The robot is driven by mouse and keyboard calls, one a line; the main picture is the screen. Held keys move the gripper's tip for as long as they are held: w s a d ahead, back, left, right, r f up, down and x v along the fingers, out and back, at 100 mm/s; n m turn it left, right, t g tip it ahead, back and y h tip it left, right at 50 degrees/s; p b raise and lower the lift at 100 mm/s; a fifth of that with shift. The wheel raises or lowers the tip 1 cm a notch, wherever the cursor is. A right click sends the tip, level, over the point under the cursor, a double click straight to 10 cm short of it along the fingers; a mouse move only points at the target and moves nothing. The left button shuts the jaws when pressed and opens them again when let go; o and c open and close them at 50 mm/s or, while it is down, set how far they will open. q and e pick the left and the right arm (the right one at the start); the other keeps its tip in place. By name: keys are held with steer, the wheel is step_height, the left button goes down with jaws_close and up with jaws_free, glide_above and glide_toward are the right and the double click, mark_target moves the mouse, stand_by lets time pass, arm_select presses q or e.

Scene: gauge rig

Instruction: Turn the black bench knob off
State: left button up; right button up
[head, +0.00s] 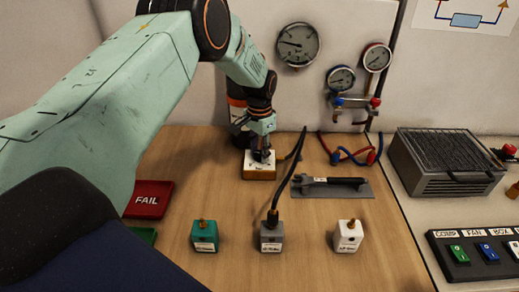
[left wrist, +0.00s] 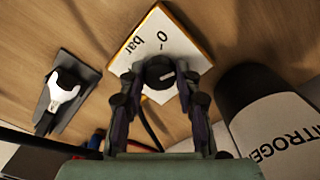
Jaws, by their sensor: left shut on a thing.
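The black bench knob (left wrist: 159,70) sits on a white-topped box with a wooden-coloured edge (head: 259,175). The box top (left wrist: 185,45) also shows in the left wrist view, with "0" and "bar" printed on it. A short pale mark shows on the knob, turned away from the "0". My left gripper (head: 262,152) reaches down over the box from above. In the left wrist view my left gripper (left wrist: 160,80) has its fingers shut on the knob, one on each side. In the head view the fingers mostly hide the knob. My right gripper is not in view.
A wrench (head: 330,181) lies on a grey mat to the right of the box. A dark cylinder with a "NITROGEN"-like label (left wrist: 275,115) stands close by. Green, grey and white blocks (head: 348,235) stand in front. A red FAIL tray (head: 149,199) is at left. Gauges (head: 298,45) hang behind.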

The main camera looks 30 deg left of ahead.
mark_target(260, 153)
arm_select(q)
steer(key=n+p, duration=0.1)
steer(key=n, duration=0.1)
steer(key=shift+r+n, duration=0.2)
steer(key=shift+n, duration=0.2)
steer(key=n+p, duration=0.1)
steer(key=n, duration=0.2)
steer(key=shift+w, duration=0.1)
steer(key=n+p, duration=0.1)
steer(key=n, duration=0.5)
steer(key=shift+w, duration=0.1)
steer(key=o, duration=1.2)
steer(key=shift+s+d, duration=0.1)
steer(key=shift+s, duration=0.1)
steer(key=shift+c, duration=0.2)
steer(key=shift+f, duration=0.1)
step_height(260, 153, up, 12)
